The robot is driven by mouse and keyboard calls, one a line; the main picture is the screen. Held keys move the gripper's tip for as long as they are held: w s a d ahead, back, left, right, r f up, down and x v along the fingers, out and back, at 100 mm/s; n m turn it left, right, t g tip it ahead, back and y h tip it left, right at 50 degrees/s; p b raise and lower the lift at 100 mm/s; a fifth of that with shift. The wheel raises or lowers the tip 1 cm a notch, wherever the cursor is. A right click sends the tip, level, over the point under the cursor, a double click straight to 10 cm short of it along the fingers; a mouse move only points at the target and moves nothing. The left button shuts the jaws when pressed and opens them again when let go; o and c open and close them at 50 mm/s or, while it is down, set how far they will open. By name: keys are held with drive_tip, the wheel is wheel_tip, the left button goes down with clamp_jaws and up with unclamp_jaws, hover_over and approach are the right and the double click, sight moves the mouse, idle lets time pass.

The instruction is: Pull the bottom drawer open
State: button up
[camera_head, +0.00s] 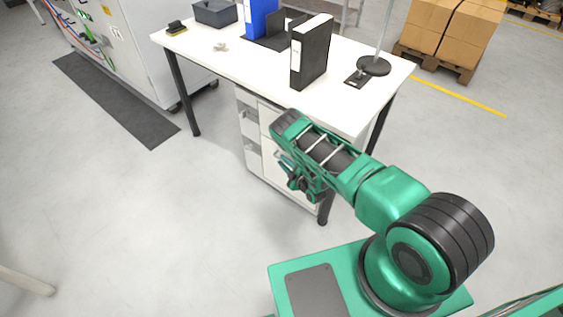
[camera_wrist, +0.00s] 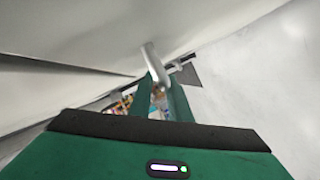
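A white drawer pedestal (camera_head: 252,157) stands under the desk, its lower part partly hidden behind my arm. My gripper (camera_head: 287,170) is in front of the pedestal's lower part. In the wrist view my gripper (camera_wrist: 160,92) has its two green fingers apart, with a gap between them. A silver bar handle (camera_wrist: 152,62) on a pale drawer front (camera_wrist: 75,35) reaches to the fingertips and shows between them. I cannot tell whether the fingers touch it. A dark seam runs along the pale front. The bottom drawer shows no clear opening.
The white desk (camera_head: 225,60) above carries a black binder (camera_head: 312,52), a blue binder (camera_head: 259,18), a grey bin (camera_head: 215,13) and a lamp stand (camera_head: 374,66). Desk legs (camera_head: 184,95) flank the pedestal. The floor (camera_head: 150,220) to the left is clear.

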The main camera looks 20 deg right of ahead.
drive_tip(key=shift+x, duration=0.8)
drive_tip(key=shift+c, duration=0.3)
clamp_jaws()
